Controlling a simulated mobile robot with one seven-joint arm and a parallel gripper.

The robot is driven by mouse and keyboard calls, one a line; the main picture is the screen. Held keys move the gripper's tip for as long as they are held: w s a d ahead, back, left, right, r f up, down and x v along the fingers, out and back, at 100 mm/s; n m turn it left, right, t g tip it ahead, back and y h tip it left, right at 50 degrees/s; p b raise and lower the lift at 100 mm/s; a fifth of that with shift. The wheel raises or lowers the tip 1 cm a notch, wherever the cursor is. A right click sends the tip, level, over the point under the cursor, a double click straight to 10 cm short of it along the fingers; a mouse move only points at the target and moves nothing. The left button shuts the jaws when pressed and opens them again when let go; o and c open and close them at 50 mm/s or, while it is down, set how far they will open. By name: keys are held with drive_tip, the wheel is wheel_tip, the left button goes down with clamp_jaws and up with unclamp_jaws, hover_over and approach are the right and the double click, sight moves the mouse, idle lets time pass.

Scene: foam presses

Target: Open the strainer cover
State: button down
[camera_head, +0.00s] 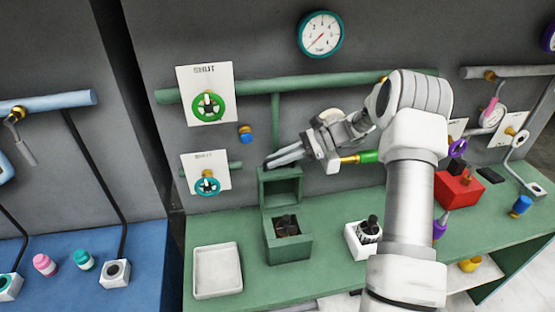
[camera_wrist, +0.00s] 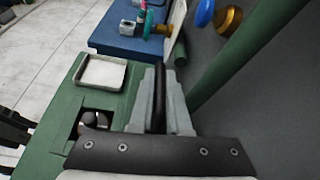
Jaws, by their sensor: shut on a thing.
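The strainer is a green box (camera_head: 288,250) on the green bench. Its cover (camera_head: 281,190) stands upright at the box's back edge, so the box is open. A dark strainer part with a knob (camera_head: 286,226) shows inside. My gripper (camera_head: 270,163) is at the cover's upper edge, its fingers pointing left. In the wrist view, my gripper (camera_wrist: 160,85) is shut on a dark bar (camera_wrist: 158,100) that appears to belong to the cover. The exact contact is partly hidden by the fingers. The open box (camera_wrist: 95,122) shows at the lower left there.
A white tray (camera_head: 201,284) lies left of the box; it also shows in the wrist view (camera_wrist: 79,78). A white block with a dark knob (camera_head: 352,240) stands to the right. A green handwheel (camera_head: 208,107) and a teal one (camera_head: 207,187) are on the wall behind.

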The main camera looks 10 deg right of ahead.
drive_tip(key=c, duration=0.9)
unclamp_jaws()
drive_tip(key=shift+s, duration=0.1)
